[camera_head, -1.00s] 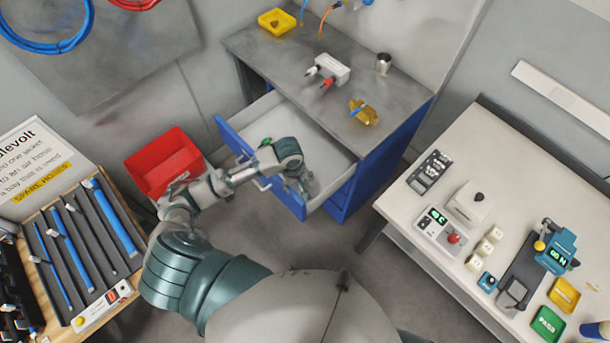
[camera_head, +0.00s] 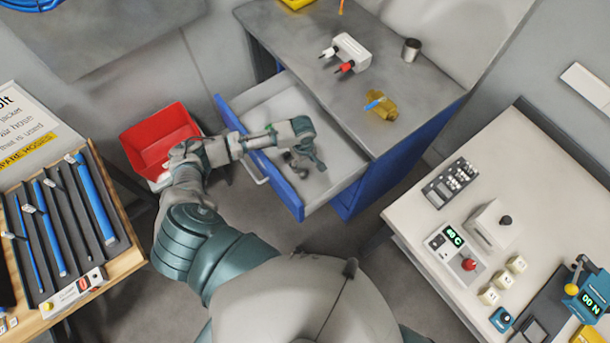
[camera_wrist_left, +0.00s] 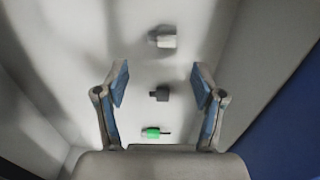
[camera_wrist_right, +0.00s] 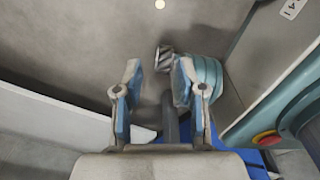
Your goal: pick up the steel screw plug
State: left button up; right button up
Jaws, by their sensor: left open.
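Three small parts lie in the open drawer in the left wrist view. The pale grey one (camera_wrist_left: 162,38) at the top looks most like the steel screw plug. A dark grey part (camera_wrist_left: 160,93) lies in the middle and a green part with a dark pin (camera_wrist_left: 153,133) lies nearest the palm. My left gripper (camera_wrist_left: 160,84) is open and empty above them, its fingers on either side of the dark part in the picture. In the head view the left gripper (camera_head: 304,163) is over the drawer and my arm hides the parts. My right gripper (camera_wrist_right: 153,92) is open.
The drawer (camera_head: 264,174) is pulled out from the blue cabinet (camera_head: 377,185). A red bin (camera_head: 157,137) stands left of it. On the cabinet top are a white box with plugs (camera_head: 350,53), a metal cup (camera_head: 411,50) and a brass part (camera_head: 382,105). A cluttered bench stands right.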

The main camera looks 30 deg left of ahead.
aim_at(303, 170)
pick_arm(q)
jog(key=shift+a+f, duration=0.1)
jog(key=shift+f, duration=0.65)
notch_tip(303, 170, down, 5)
jog(key=shift+s+r+b, duration=0.1)
jog(key=shift+r+b, duration=0.05)
jog(key=shift+b, duration=0.35)
jog(key=shift+f, duration=0.25)
jog(key=c, duration=1.2)
pick_arm(e)
jog(key=w, duration=0.3)
jog(key=w+a, duration=0.1)
jog(key=shift+w+r, duration=0.15)
jog(key=shift+r, duration=0.1)
